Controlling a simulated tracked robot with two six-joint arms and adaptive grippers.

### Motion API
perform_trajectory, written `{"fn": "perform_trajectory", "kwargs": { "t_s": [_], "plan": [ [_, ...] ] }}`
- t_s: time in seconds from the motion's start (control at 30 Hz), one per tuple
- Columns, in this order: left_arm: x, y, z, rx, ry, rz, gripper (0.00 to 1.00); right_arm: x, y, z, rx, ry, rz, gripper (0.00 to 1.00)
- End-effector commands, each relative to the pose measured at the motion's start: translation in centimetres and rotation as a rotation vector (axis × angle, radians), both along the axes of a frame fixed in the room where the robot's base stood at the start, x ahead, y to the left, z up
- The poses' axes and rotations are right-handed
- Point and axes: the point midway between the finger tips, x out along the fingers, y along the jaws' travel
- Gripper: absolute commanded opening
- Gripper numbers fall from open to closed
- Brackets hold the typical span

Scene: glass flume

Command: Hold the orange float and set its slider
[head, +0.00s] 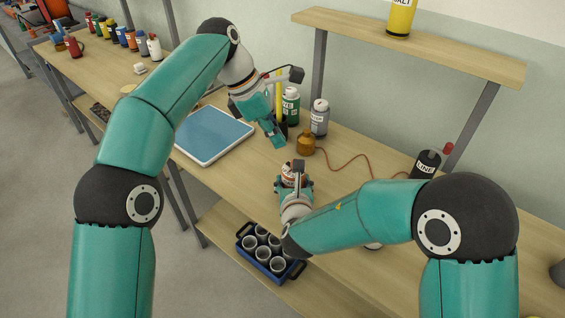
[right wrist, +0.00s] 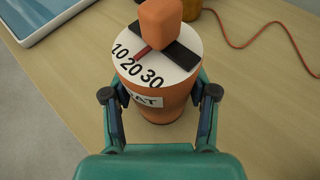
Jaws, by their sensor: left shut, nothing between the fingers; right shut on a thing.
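The orange float (right wrist: 165,103) stands upright on the bench in the right wrist view. Its white dial (right wrist: 128,75) reads 10, 20, 30. A black bar (right wrist: 181,54), a red pointer (right wrist: 141,53) and an orange block (right wrist: 160,20) sit on top; the pointer lies near the 20. The float also shows in the head view (head: 292,170), partly hidden by my right gripper (head: 294,184), which is shut around its body. My left gripper (head: 277,139) is shut and empty, beyond the float and left of a brown jar.
The brown jar (head: 305,142), with an orange cord, stands behind the float. Green-labelled (head: 291,106) and grey (head: 319,117) bottles stand farther back. A blue tray (head: 214,135) lies to the left. A crate of cups (head: 246,246) sits on the lower shelf.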

Motion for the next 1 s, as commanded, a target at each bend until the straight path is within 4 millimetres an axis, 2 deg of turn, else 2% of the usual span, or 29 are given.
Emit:
{"fn": "perform_trajectory", "kwargs": {
  "t_s": [0.1,0.27,0.47,0.67,0.8,1.0],
  "plan": [
    [0.0,0.6,-2.0,-0.089,-0.007,-0.166,0.00,0.0,0.0,0.0,0.000,-0.001,0.000,0.18],
    [0.1,1.5,-4.2,-0.261,-0.079,-0.411,0.00,0.0,0.0,0.0,0.000,-0.001,0.000,0.18],
    [0.5,2.9,-6.1,-0.497,-0.271,-0.655,0.00,0.0,0.0,0.0,0.000,-0.001,0.000,0.18],
    [1.3,5.1,-7.3,-0.704,-0.569,-0.816,0.00,0.0,0.0,0.0,0.000,-0.001,0.000,0.18],
    [2.1,7.1,-7.9,-0.799,-0.835,-0.876,0.00,0.0,0.0,0.0,0.000,-0.001,0.000,0.18],
    [3.4,10.1,-8.5,-0.832,-1.199,-0.897,0.00,0.0,0.0,0.0,0.000,-0.001,0.000,0.18]
  ]
}}
